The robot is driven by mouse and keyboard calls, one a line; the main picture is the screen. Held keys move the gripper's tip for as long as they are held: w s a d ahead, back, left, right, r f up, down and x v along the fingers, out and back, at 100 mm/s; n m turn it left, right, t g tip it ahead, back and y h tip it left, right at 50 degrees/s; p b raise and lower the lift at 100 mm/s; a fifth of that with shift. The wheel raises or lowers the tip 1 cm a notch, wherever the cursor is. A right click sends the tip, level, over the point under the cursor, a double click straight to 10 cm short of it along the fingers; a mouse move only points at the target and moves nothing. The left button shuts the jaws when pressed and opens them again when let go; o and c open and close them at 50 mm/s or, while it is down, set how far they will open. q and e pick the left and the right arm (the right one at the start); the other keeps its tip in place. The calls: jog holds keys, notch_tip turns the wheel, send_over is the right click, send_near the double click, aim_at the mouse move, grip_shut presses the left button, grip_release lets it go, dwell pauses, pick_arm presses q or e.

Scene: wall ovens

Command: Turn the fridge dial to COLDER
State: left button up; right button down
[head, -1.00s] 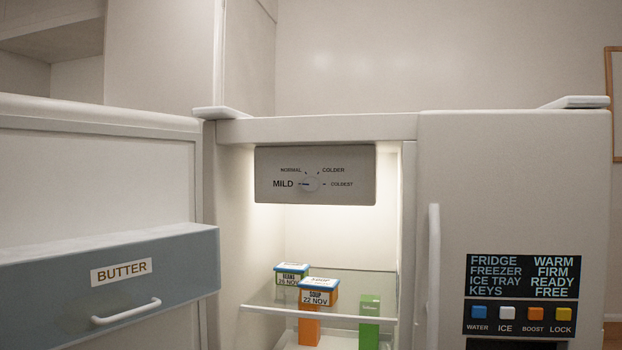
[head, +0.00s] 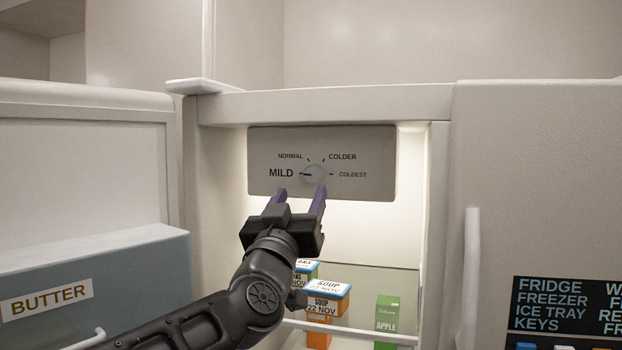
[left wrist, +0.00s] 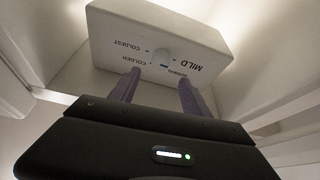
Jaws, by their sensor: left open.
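The fridge dial (head: 314,174) is a small round pale knob on a grey panel (head: 380,189) at the top inside the open fridge. In the left wrist view the dial (left wrist: 165,56) appears just beyond the gap between my open fingertips (left wrist: 159,80), with the lettering turned over. I see no contact with the dial. My right gripper is out of view.
Soup and other cartons (head: 326,300) stand on and under a glass shelf below my gripper. The open door with a BUTTER compartment (head: 120,262) is at the left. A closed door with a handle (head: 470,278) and a label display is at the right.

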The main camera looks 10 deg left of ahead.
aim_at(312, 177)
pick_arm(q)
jog(key=p+x, duration=0.3)
jog(key=x, duration=0.4)
jog(key=shift+f, duration=0.2)
jog(key=shift+w+r, duration=0.15)
jog(key=shift+w, duration=0.55)
jog(key=shift+c, duration=0.5)
grip_shut()
